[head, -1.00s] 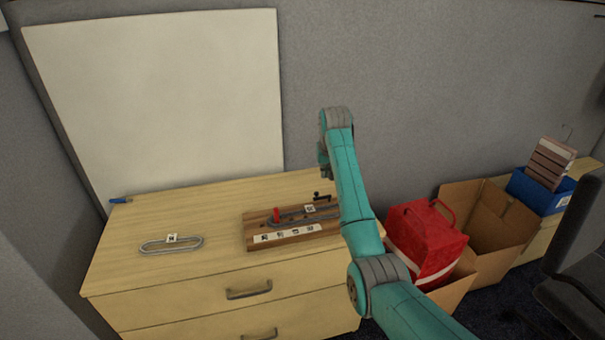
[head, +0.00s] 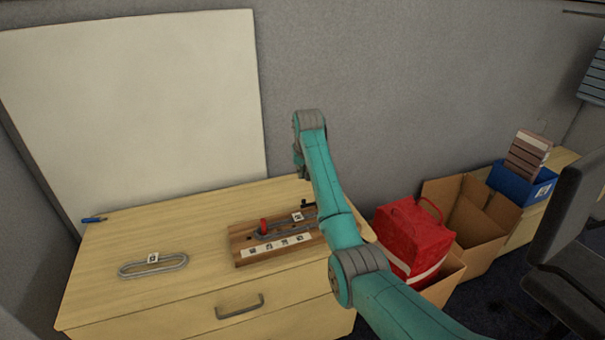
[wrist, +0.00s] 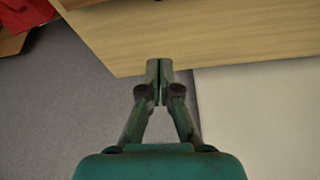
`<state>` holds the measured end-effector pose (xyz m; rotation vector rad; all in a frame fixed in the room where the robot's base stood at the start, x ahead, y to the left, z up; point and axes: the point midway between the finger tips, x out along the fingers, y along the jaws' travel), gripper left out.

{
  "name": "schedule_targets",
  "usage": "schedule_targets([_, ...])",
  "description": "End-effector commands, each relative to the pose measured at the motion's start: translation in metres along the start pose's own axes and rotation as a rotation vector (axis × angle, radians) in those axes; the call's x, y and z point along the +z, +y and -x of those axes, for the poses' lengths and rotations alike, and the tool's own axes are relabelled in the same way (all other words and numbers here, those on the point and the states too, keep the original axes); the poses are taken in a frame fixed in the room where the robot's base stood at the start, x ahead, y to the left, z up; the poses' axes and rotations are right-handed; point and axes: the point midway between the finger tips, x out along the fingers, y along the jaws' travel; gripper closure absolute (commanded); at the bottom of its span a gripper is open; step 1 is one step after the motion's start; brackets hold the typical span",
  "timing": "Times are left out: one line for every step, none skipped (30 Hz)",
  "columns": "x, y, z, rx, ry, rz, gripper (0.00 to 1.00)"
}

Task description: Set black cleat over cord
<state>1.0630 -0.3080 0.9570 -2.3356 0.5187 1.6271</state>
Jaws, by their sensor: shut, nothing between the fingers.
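A small black piece (head: 308,205), which looks like the black cleat, shows at the back right of a wooden board (head: 240,252), partly behind my arm. A grey cord loop (head: 280,232) lies on the board beside a red upright piece (head: 264,225). My arm hides the board's right end, so I cannot tell how the black piece and cord meet. My gripper (wrist: 159,72) is shut and empty in the wrist view, above the cabinet's edge. In the head view it is mostly hidden behind my arm.
The board rests on a wooden cabinet top (head: 200,215). A second grey loop (head: 135,271) with a white tag lies at left, and a blue marker (head: 94,220) behind it. A whiteboard (head: 130,110) stands at the back. A red bag (head: 408,238) and open cartons (head: 470,265) are at right.

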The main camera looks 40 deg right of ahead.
Motion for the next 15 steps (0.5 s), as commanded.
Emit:
schedule_targets([0.001, 0.000, -0.010, 0.000, -0.003, 0.000, 1.00])
schedule_targets([0.001, 0.000, -0.015, 0.000, -0.004, 0.000, 1.00])
schedule_targets([0.001, 0.000, -0.022, 0.000, -0.002, 0.000, 1.00])
schedule_targets([0.001, 0.000, -0.026, 0.000, -0.003, 0.000, 1.00])
schedule_targets([0.000, 0.000, -0.030, 0.000, -0.002, 0.000, 1.00])
schedule_targets([0.000, 0.000, -0.035, 0.000, -0.002, 0.000, 1.00])
schedule_targets([0.001, 0.000, -0.039, 0.000, -0.003, 0.000, 1.00])
schedule_targets([0.000, 0.000, -0.042, 0.000, -0.002, 0.000, 1.00])
schedule_targets([0.000, 0.000, -0.046, 0.000, -0.002, 0.000, 1.00])
schedule_targets([0.000, 0.000, -0.050, 0.000, -0.002, 0.000, 1.00])
schedule_targets([0.000, 0.000, -0.053, 0.000, -0.001, 0.000, 1.00])
schedule_targets([0.000, 0.000, -0.057, 0.000, -0.001, 0.000, 1.00])
schedule_targets([0.000, 0.000, -0.060, 0.000, -0.002, 0.000, 1.00])
schedule_targets([0.000, 0.000, -0.062, 0.000, -0.002, 0.000, 1.00])
schedule_targets([0.000, 0.000, -0.066, 0.000, -0.001, 0.000, 1.00])
